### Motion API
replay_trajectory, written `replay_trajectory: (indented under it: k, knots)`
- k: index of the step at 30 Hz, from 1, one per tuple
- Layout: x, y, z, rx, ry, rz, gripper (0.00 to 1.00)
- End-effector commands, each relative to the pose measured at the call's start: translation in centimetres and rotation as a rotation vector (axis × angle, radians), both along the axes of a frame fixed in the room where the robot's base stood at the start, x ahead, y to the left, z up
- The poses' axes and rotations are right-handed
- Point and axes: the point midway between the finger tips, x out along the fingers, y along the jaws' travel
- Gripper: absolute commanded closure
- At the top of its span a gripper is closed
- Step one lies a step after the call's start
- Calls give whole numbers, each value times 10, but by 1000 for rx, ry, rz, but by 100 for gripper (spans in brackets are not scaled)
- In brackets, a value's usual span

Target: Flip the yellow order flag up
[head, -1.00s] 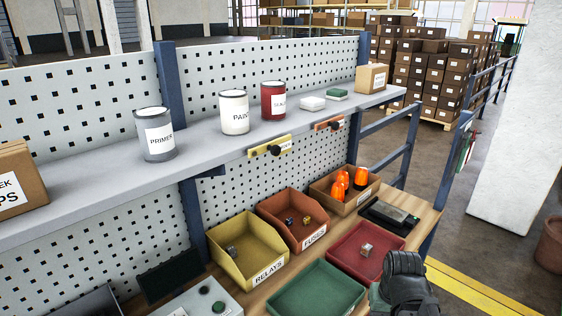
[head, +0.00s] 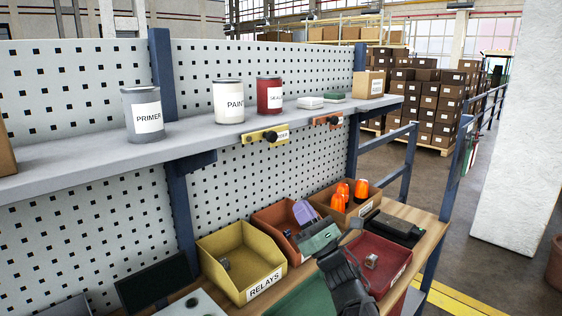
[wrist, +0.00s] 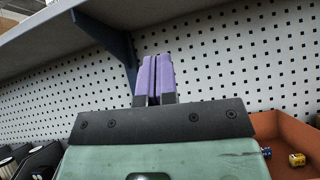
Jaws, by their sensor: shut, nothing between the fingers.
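The yellow order flag (head: 253,138) is a flat yellow plate with a white label and a black round knob, on the front edge of the grey shelf (head: 90,158). It lies sideways along that edge, and the knob covers part of its label. My gripper (head: 304,212) has purple fingers and is over the orange FUSES bin, below and to the right of the flag. In the wrist view the fingers (wrist: 154,78) are shut together and empty, pointing up below the shelf. The flag does not show there.
A similar orange flag (head: 326,119) is on the shelf edge to the right. Cans and small boxes stand on the shelf. Below are the yellow RELAYS bin (head: 266,282), the orange bin (head: 268,226) and a red tray (head: 395,257). The space before the yellow flag looks clear.

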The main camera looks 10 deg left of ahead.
Motion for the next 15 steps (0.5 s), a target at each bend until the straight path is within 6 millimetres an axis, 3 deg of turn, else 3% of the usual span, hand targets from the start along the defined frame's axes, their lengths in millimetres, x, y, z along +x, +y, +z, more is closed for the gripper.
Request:
replay_trajectory:
  k: [3, 15]
  knots:
    - [-7, 0, 4, -32, -97, -45, 100]
    - [-5, 1, 7, -38, -103, -59, 100]
